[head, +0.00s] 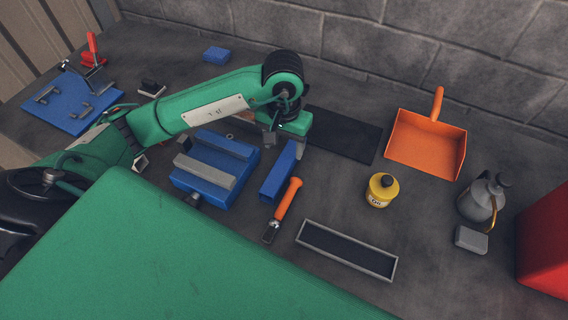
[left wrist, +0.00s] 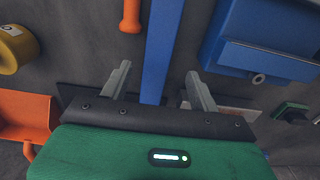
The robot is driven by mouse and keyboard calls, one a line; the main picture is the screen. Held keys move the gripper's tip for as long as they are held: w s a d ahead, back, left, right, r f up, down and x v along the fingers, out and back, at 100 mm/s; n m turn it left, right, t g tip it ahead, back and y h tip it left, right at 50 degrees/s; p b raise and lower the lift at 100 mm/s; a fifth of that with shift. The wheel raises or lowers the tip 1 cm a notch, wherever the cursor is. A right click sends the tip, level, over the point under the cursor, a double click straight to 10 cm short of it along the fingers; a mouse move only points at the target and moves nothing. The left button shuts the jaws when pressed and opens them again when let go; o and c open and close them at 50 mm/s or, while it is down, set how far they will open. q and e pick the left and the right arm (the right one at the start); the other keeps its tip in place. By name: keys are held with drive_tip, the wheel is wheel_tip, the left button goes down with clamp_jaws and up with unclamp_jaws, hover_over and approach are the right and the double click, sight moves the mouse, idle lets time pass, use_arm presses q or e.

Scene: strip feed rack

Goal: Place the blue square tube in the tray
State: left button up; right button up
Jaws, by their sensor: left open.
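The blue square tube (head: 277,178) lies on the dark bench, right of a blue vise. In the left wrist view the tube (left wrist: 162,40) runs lengthwise between my fingers, with a gap on each side. My left gripper (head: 285,143) is open at the far end of the tube; its fingers (left wrist: 158,70) are apart and hold nothing. The gripper hides the tube's far end in the head view. The tray (head: 347,250), a long shallow grey-rimmed box with a dark floor, is empty to the front right of the tube. My right gripper is not in view.
An orange-handled tool (head: 287,198) lies close beside the tube, towards the tray. The blue vise (head: 215,168) stands on its left. A yellow can (head: 381,191), an orange dustpan (head: 425,146) and a grey oil can (head: 482,198) stand to the right.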

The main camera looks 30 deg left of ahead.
sight(284, 162)
use_arm(q)
drive_tip(key=shift+f, duration=0.35)
drive_tip(key=shift+s+f+p, duration=0.1)
drive_tip(key=shift+f+p, duration=0.15)
drive_tip(key=shift+p, duration=0.05)
drive_tip(key=f, duration=0.2)
drive_tip(key=f+p, duration=0.1)
drive_tip(key=shift+s+d+f, duration=0.2)
drive_tip(key=shift+f, duration=0.6)
drive_tip(key=c, duration=1.3)
clamp_jaws()
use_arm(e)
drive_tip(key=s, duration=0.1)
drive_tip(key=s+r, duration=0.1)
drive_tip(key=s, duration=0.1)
use_arm(q)
drive_tip(key=shift+r, duration=0.15)
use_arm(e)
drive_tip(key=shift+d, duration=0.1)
